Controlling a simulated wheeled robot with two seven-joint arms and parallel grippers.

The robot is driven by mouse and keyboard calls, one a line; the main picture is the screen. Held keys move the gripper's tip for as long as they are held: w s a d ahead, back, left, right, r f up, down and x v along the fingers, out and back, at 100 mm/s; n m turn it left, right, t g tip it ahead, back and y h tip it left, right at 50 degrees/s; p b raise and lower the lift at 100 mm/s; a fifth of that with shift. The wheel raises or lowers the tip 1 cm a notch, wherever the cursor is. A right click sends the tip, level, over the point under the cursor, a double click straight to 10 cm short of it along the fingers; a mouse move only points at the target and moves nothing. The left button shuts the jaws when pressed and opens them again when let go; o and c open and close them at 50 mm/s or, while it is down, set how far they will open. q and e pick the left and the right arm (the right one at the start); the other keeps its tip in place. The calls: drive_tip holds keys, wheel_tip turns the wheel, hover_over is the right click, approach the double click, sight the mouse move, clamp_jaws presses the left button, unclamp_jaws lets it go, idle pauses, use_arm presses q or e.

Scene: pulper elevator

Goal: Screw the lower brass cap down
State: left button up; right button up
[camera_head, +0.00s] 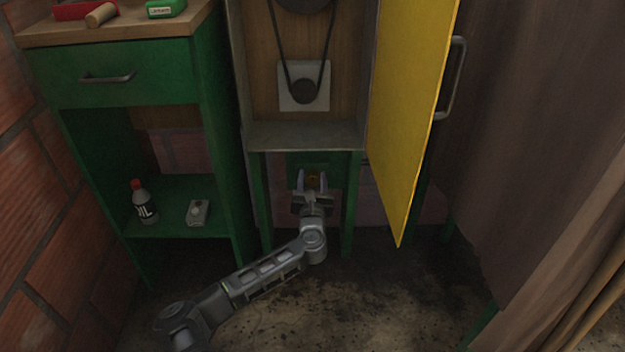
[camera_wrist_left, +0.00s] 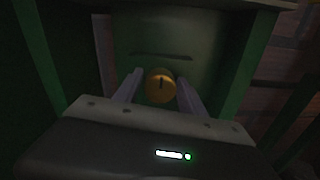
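The lower brass cap (camera_wrist_left: 161,85) is a small round yellow-gold disc with a dark slot mark, on a green panel (camera_wrist_left: 180,40) under the open cabinet. In the head view the cap (camera_head: 313,179) shows as a small gold spot between the fingers. My left gripper (camera_head: 312,182) reaches in from below. In the left wrist view its fingers (camera_wrist_left: 161,88) stand open on either side of the cap, with a visible gap at the left. I cannot tell how close the fingertips are to the panel. My right gripper is in neither view.
A yellow door (camera_head: 412,100) hangs open at the right of the cabinet. Green legs stand on both sides of the panel. A green bench (camera_head: 120,70) at the left holds a bottle (camera_head: 144,203) and a small pale object (camera_head: 198,212) on its shelf. Brown cloth hangs at the right.

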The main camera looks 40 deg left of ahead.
use_arm(q)
clamp_jaws()
